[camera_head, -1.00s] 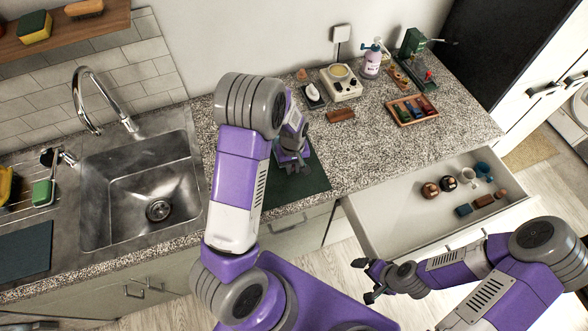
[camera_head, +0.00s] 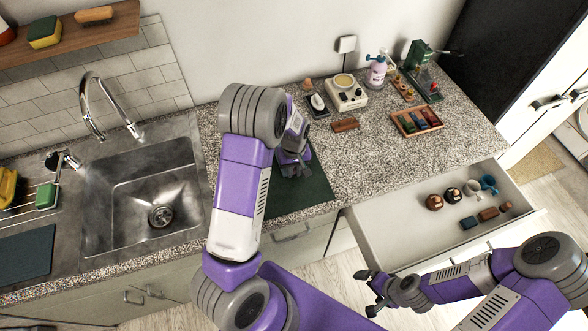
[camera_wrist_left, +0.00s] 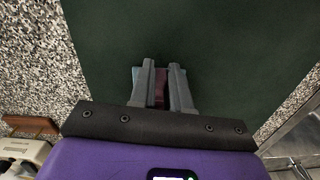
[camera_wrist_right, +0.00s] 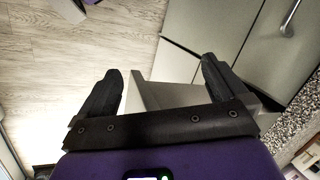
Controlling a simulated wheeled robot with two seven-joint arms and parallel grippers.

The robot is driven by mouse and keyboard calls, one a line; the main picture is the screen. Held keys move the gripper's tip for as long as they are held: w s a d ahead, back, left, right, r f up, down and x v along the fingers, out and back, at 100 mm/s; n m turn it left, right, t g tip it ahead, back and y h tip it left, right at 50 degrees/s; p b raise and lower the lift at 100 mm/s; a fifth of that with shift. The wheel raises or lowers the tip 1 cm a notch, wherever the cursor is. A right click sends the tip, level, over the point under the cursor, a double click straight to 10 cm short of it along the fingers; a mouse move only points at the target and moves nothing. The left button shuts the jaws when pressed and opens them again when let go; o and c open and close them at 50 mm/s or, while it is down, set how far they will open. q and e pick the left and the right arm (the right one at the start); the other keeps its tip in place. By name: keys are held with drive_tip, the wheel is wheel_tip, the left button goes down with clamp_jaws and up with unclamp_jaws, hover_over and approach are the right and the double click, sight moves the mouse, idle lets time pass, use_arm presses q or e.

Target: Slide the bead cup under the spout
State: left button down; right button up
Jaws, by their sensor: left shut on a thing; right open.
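My left gripper (camera_head: 294,170) is low over the dark green mat (camera_head: 305,195) on the counter. In the left wrist view its fingers (camera_wrist_left: 162,75) are shut on a small maroon and pale blue thing (camera_wrist_left: 160,88), mostly hidden between them. I cannot tell what it is. My right gripper (camera_head: 376,292) is open and empty in front of the open drawer. A white cup (camera_head: 472,188) and a blue cup (camera_head: 489,184) are in that drawer; I cannot tell which thing is the bead cup. A lavender pump bottle (camera_head: 376,74) and a green device (camera_head: 418,55) stand at the back right; no spout is clearly identifiable.
The open drawer (camera_head: 390,240) also holds round brown items (camera_head: 434,202) and small blocks (camera_head: 488,214). A cream device (camera_head: 346,94), a brown block (camera_head: 345,125) and an orange tray (camera_head: 397,122) are on the counter. The sink (camera_head: 150,185) is at left. The counter's right middle is clear.

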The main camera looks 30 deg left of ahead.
use_arm(q)
drive_tip(key=shift+f, duration=0.2)
idle(0.4)
drive_tip(key=c, duration=1)
unclamp_jaws()
wheel_tip(320, 180, up, 8)
drive_tip(key=shift+f, duration=0.15)
